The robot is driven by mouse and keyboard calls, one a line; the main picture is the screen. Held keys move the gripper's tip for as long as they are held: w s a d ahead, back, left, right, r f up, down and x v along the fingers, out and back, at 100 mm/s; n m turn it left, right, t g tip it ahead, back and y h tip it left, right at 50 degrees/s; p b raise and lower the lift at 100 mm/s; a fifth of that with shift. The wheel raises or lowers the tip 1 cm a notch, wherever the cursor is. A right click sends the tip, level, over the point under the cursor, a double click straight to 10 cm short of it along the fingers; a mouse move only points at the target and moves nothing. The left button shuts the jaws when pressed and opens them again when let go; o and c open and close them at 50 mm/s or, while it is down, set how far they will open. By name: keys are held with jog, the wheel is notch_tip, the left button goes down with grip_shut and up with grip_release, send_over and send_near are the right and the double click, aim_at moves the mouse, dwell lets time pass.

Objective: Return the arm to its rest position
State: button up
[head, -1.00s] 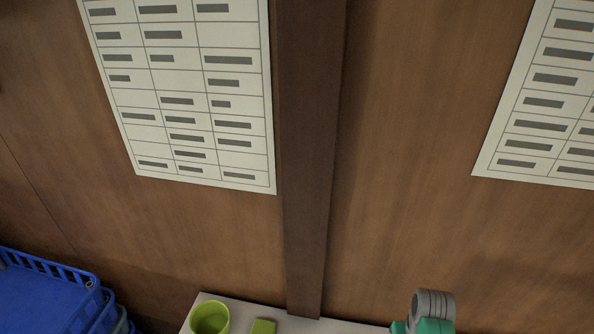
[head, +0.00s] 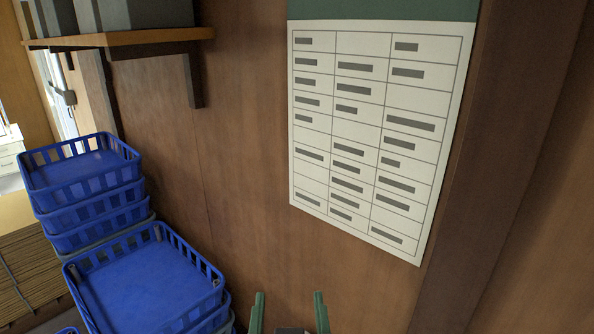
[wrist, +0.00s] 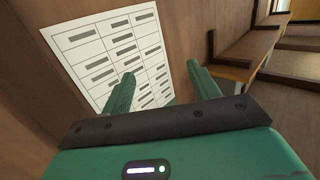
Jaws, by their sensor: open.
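My gripper (head: 289,312) shows at the bottom edge of the head view, its two green fingers pointing up and apart with nothing between them. In the wrist view my gripper (wrist: 160,85) is open and empty in front of the wooden wall. The rest of my arm is below the head view's frame and hidden.
A paper chart (head: 375,130) hangs on the wooden wall (head: 240,200). Stacks of blue crates (head: 150,285) stand at the lower left. A wooden shelf (head: 120,38) with grey boxes juts out above them. Cardboard (head: 25,265) lies at far left.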

jog(key=s+r+t, duration=0.4)
jog(key=s+r, duration=0.1)
jog(key=r, duration=0.5)
jog(key=s+r+t, duration=0.4)
jog(key=s+r, duration=0.1)
jog(key=r, duration=0.5)
notch_tip(320, 180, up, 17)
jog(key=p, duration=1.6)
jog(key=shift+a, duration=0.15)
jog(key=shift+s+f, duration=0.1)
jog(key=shift+f, duration=0.05)
